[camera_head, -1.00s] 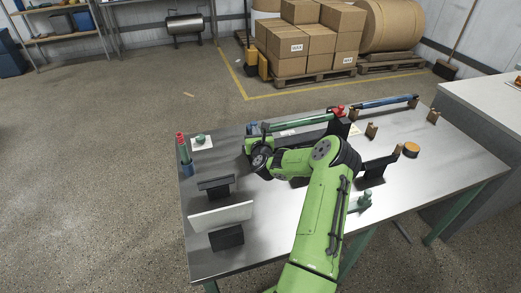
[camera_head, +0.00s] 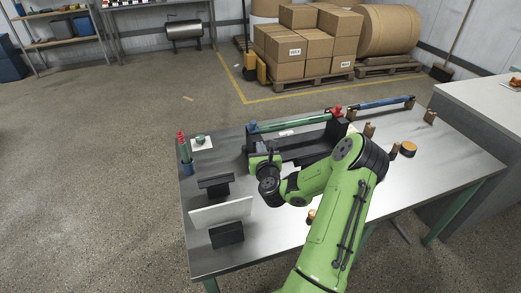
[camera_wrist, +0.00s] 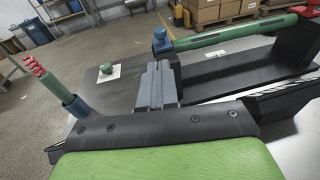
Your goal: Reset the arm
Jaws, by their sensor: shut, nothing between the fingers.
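My green arm (camera_head: 345,205) reaches over the metal table (camera_head: 220,262) with its elbow bent and its wrist toward the left. My gripper (camera_wrist: 158,72) is shut, its two dark fingers together with nothing between them. It is beside the black stand (camera_wrist: 235,85) that carries a green roller (camera_head: 290,123). The roller also shows in the wrist view (camera_wrist: 225,34), to the right of the fingers. In the head view the fingers are hard to make out behind my wrist.
A white panel (camera_head: 218,213) leans on black stands at the table's left. A blue cup (camera_head: 187,169) holds a red-tipped green tool; a green knob (camera_head: 200,140) sits on white paper. A blue bar (camera_head: 385,102) rests on brown supports. Boxes (camera_head: 308,45) stand beyond the table.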

